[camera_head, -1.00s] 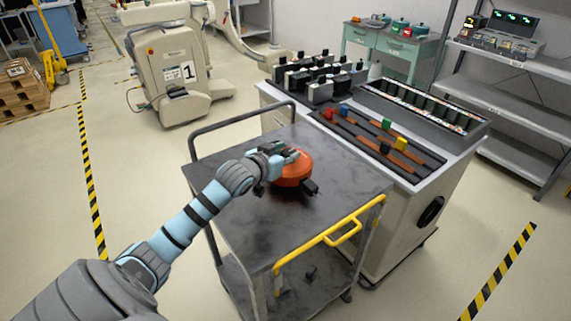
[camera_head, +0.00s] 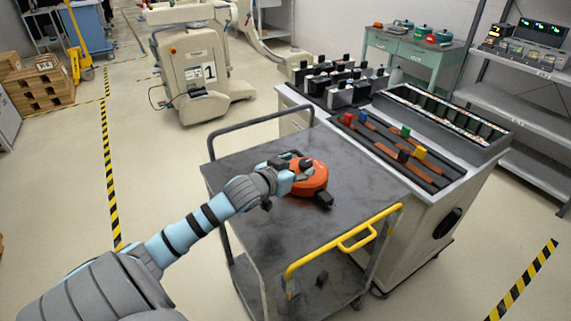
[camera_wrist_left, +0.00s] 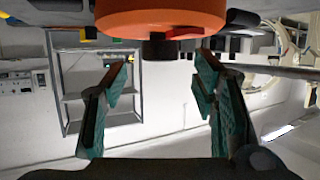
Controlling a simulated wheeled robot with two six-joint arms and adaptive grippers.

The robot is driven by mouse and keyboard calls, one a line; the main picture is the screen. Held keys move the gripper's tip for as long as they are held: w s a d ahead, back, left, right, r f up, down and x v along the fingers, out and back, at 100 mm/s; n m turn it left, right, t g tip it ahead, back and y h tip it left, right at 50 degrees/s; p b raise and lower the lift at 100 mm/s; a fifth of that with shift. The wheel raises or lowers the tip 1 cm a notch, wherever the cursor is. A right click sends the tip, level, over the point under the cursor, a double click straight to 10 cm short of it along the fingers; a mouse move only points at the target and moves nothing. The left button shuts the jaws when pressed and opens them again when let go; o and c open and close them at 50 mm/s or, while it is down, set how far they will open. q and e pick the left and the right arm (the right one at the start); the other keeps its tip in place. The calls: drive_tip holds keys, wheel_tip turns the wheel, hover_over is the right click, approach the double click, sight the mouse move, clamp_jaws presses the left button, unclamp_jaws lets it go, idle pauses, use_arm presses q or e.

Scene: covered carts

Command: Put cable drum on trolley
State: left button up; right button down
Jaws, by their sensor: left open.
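The orange cable drum (camera_head: 312,180), with a black knob on top and a black block at its front, rests on the dark top of the trolley (camera_head: 350,202). The trolley has a yellow front handle. My left gripper (camera_head: 287,178) is at the drum's left side, its fingers open. In the left wrist view the drum (camera_wrist_left: 160,18) fills the upper middle, above the spread fingers of the gripper (camera_wrist_left: 163,66), with a gap between them. Nothing is held. My right gripper is not in view.
A white workbench cart (camera_head: 420,215) with black blocks and coloured pieces stands against the trolley's right side. Metal shelves (camera_head: 530,120) are at the far right. A beige machine (camera_head: 190,75) stands behind. Floor left of the trolley is clear.

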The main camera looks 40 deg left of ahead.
use_arm(q)
drive_tip(key=p+v, duration=0.3)
drive_tip(key=v, duration=0.5)
drive_tip(key=shift+s+r, duration=0.15)
drive_tip(key=shift+s, duration=0.1)
